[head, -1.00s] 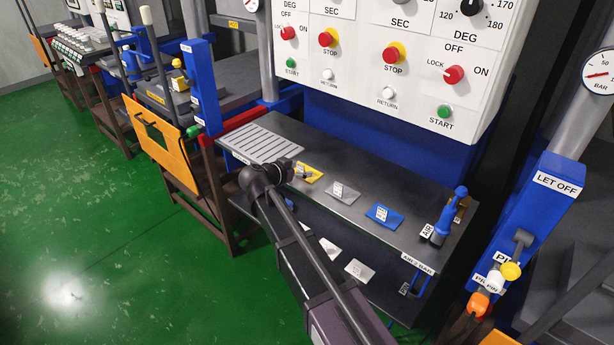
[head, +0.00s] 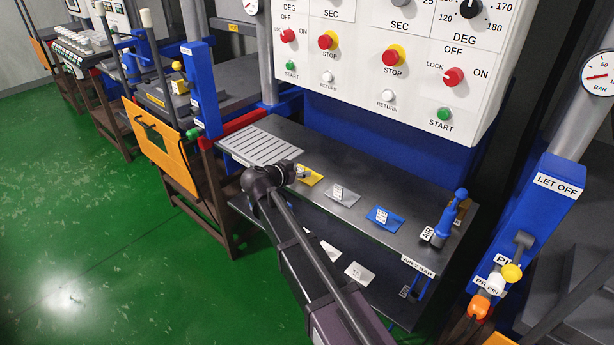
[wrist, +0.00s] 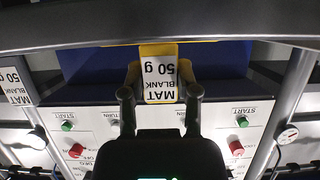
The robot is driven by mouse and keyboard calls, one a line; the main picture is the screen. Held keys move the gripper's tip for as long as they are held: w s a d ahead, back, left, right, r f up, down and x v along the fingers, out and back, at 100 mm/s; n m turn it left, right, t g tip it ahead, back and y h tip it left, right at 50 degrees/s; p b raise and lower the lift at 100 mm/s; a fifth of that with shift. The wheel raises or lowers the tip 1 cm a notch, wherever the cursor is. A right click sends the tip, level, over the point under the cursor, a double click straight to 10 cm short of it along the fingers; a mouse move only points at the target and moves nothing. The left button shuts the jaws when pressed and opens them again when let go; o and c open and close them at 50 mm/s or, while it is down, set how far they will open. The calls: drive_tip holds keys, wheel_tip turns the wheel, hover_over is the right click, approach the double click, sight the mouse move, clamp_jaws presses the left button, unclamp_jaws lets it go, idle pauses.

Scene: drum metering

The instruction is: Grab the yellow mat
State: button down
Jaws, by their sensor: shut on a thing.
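The yellow mat (head: 315,179) is at the back left of the dark bench shelf, right of a slotted grey plate. In the wrist view the yellow mat (wrist: 152,49) carries a white label reading "MAT BLANK 50 g", seen upside down. My gripper (wrist: 159,88) has one finger on each side of the labelled part and is shut on it. In the head view my gripper (head: 301,173) is at the mat's left end and hides part of it. I cannot tell whether the mat is lifted off the shelf.
A grey mat (head: 348,197) and a blue mat (head: 378,221) lie further right on the same shelf. A blue-handled air tool (head: 450,212) stands at its right end. The slotted plate (head: 262,149) is on the left. A white control panel (head: 420,60) rises behind.

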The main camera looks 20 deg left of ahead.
sight(301, 166)
drive_tip(key=shift+r, duration=0.15)
idle(0.3)
wheel_tip(301, 166, up, 3)
drive_tip(key=p, duration=0.3)
drive_tip(key=shift+r+p, duration=0.2)
drive_tip(key=shift+p, duration=0.15)
drive_tip(key=s+a+r+p, duration=0.1)
drive_tip(key=s+a, duration=0.7)
drive_tip(key=s, duration=0.5)
drive_tip(key=shift+s, duration=0.4)
